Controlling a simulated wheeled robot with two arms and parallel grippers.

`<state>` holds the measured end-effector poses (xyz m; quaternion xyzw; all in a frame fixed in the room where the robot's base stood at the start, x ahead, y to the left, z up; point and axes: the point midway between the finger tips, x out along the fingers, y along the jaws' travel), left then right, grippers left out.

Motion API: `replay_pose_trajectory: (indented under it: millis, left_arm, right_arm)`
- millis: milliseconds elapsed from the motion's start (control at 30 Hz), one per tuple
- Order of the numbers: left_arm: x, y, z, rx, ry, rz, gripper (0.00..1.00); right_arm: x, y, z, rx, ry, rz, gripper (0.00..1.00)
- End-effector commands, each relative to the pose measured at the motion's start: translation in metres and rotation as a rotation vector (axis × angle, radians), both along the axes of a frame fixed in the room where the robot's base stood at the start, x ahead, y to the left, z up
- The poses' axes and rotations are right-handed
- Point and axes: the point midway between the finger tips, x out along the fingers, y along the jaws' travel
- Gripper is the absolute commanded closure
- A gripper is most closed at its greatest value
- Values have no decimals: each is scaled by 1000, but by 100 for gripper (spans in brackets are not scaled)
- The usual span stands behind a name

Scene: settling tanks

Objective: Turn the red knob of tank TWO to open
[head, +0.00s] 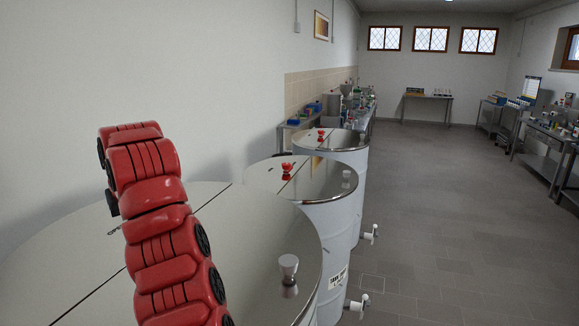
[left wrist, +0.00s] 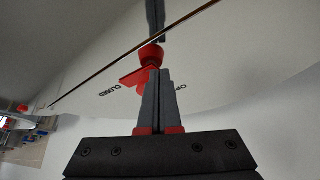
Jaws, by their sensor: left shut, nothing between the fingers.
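In the left wrist view, a red knob (left wrist: 151,55) stands on a shiny tank lid (left wrist: 225,60). Its red pointer (left wrist: 133,77) sticks out on the side of the CLOSED lettering (left wrist: 103,90); the partly covered OPEN lettering (left wrist: 178,87) is on the other side. My left gripper (left wrist: 159,71) is shut and empty, its fingertips right beside the knob and pointer; I cannot tell if they touch. In the head view my red left arm reaches over the nearest tank (head: 270,225) and hides its knob and the gripper. The second tank (head: 330,186) has a red knob (head: 287,168).
A third tank (head: 345,142) with a red knob (head: 321,134) stands farther back. White taps (head: 358,303) stick out from the tanks on the right. A pale knob (head: 288,266) stands on the nearest lid. The floor (head: 440,200) to the right is clear; benches line the walls.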

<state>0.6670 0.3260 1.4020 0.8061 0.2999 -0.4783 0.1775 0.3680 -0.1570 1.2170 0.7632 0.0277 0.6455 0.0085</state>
Motion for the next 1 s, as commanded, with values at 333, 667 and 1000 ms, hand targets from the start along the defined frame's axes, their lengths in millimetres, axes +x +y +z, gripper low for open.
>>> replay_pose_trajectory:
  millis: [333, 667, 1000]
  left_arm:
    - [4, 1, 0, 0, 0, -1, 100]
    - [5, 1, 0, 1, -3, 0, 100]
    - [9, -7, 0, 0, -3, -2, 100]
  right_arm:
    - [0, 0, 2, 0, 0, 0, 50]
    - [0, 0, 1, 0, 0, 0, 50]
    - [0, 0, -5, 0, 0, 0, 50]
